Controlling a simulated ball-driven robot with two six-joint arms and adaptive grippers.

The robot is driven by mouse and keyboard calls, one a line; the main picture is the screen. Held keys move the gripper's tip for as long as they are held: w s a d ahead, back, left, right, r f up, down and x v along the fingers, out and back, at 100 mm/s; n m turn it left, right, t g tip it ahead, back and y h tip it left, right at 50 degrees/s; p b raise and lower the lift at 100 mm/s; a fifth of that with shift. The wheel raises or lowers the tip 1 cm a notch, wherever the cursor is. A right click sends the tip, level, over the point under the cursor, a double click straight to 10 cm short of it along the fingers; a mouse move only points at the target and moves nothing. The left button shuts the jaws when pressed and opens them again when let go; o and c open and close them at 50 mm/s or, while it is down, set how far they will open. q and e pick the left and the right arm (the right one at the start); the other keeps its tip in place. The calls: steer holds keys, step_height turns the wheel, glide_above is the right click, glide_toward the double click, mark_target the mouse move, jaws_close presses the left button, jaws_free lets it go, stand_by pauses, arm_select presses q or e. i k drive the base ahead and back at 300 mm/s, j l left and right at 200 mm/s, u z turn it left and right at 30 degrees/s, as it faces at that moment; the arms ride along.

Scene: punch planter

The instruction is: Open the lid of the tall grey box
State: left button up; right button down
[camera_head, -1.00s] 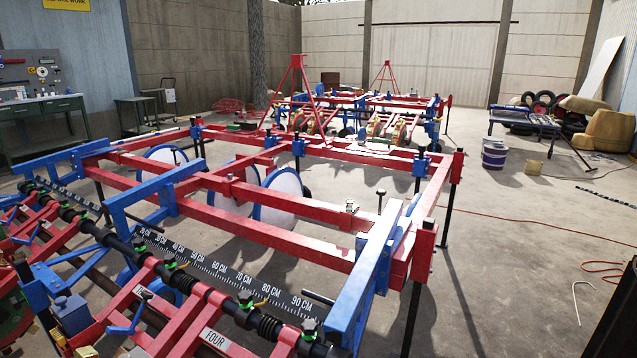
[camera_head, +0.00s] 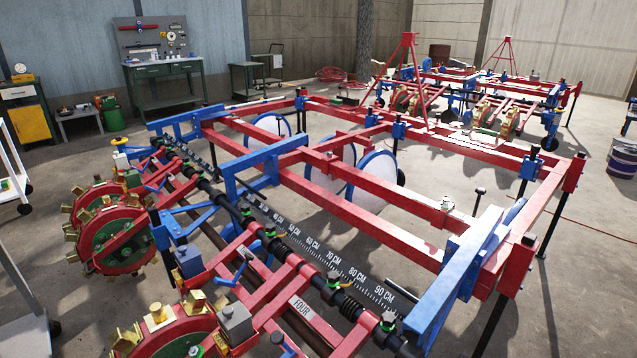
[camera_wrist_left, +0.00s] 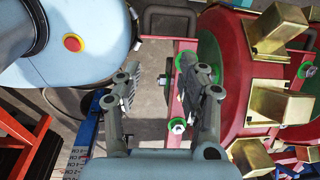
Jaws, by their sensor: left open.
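A grey box (camera_head: 235,322) with a small knob on top stands on the red planter frame near the front in the head view. A second grey-blue box (camera_head: 189,262) sits farther back on the same row. Both look closed from here, though the lids are small and hard to judge. My left gripper (camera_wrist_left: 157,85) shows in the left wrist view with its two fingers apart and nothing between them. It is beside a red planting wheel (camera_wrist_left: 250,70); I cannot make out the grey box in that view. No gripper shows in the head view.
The planter's red bars, blue brackets (camera_head: 455,280) and centimetre scale (camera_head: 330,258) fill the middle. Wheels with brass cups (camera_head: 110,228) stand at the left. A white cart (camera_head: 12,165) is at the left edge. A green workbench (camera_head: 165,75) stands behind.

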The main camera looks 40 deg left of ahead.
mark_target(231, 317)
steer(key=u, duration=1.6)
